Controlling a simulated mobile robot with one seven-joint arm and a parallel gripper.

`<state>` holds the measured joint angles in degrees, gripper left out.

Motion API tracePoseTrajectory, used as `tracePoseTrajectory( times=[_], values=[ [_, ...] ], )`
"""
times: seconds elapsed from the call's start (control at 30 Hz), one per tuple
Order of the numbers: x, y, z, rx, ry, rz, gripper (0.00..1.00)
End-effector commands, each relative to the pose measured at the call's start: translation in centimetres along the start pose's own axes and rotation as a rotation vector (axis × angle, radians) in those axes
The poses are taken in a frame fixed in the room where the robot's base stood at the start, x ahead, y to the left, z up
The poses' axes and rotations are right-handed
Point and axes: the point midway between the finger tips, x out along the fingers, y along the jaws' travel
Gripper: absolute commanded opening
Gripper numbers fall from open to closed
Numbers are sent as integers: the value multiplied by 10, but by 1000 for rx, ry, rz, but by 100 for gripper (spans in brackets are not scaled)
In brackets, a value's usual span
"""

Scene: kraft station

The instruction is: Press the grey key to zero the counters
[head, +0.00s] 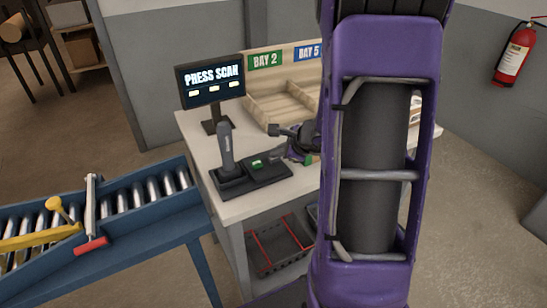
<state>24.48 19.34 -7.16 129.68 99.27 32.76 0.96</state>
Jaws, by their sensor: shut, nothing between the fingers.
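A black control pad (268,172) lies on the white bench, with a green key (257,163) on its top. I cannot make out a grey key; it may be hidden by my gripper or too small to tell. My gripper (277,156) is low over the right part of the pad, just right of the green key. Its fingers look shut with nothing in them. I cannot tell whether they touch the pad. A screen (211,79) behind reads "PRESS SCAN" above several small pale boxes.
A dark upright handle (226,150) stands on a base left of the pad. Wooden bins (282,101) marked BAY 2 and BAY 5 stand behind. A roller conveyor (130,212) is at left. A crate (283,247) sits under the bench. My arm hides the bench's right side.

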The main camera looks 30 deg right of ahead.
Motion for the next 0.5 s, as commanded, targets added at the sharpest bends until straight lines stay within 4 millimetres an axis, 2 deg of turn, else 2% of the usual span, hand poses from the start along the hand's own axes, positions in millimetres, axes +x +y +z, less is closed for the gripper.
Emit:
tracePoseTrajectory(
  times=[0.27,0.5],
  values=[
    [-1,0,0,1,1,1,0],
    [-10,-7,7,1,1,0,0]
  ],
)
